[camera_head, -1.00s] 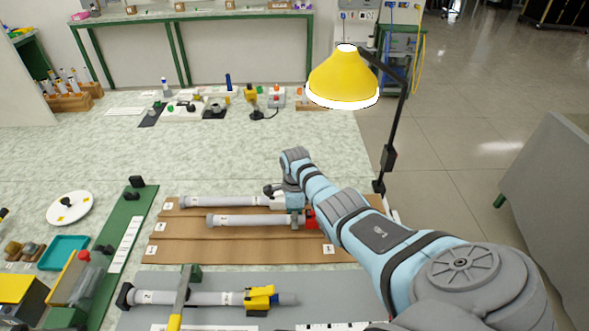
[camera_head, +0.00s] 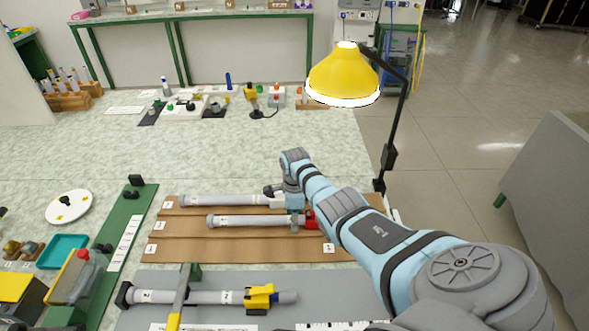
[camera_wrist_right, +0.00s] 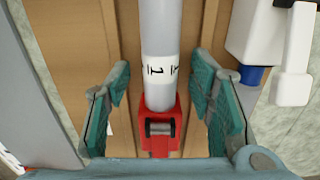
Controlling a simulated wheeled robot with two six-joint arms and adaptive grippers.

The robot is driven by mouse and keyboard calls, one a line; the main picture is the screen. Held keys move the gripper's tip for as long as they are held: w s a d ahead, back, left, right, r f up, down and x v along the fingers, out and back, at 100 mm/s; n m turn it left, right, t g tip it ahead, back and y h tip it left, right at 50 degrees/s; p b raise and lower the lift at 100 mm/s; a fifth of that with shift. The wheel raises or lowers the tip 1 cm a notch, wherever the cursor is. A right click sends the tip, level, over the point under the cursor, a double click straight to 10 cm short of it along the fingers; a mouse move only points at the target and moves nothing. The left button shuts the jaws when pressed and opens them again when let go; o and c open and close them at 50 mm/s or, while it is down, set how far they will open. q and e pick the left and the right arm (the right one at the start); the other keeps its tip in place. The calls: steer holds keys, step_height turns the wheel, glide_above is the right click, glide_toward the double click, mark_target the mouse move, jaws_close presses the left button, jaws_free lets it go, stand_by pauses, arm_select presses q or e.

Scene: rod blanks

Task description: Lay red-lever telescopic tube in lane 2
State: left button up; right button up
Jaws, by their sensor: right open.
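The red-lever tube (camera_head: 250,221) is a grey-white tube with a red lever clamp (camera_head: 311,219) at its right end. It lies lengthwise on the brown grooved board (camera_head: 240,249), in front of a tube with a white lever (camera_head: 225,201). My right gripper (camera_head: 295,212) is above its right part, near the red clamp. In the right wrist view, the teal pads of the right gripper (camera_wrist_right: 163,95) stand wide apart, one on each side of the tube (camera_wrist_right: 158,35) and its red clamp (camera_wrist_right: 160,115), with clear gaps. The lane numbers are too small to read surely. My left gripper is out of view.
A green rail (camera_head: 125,225) stands left of the board. A yellow lamp (camera_head: 343,75) stands behind right.

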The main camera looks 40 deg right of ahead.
step_height(320, 180, up, 12)
stand_by(0.5)
steer(key=shift+s+f, duration=0.1)
stand_by(0.4)
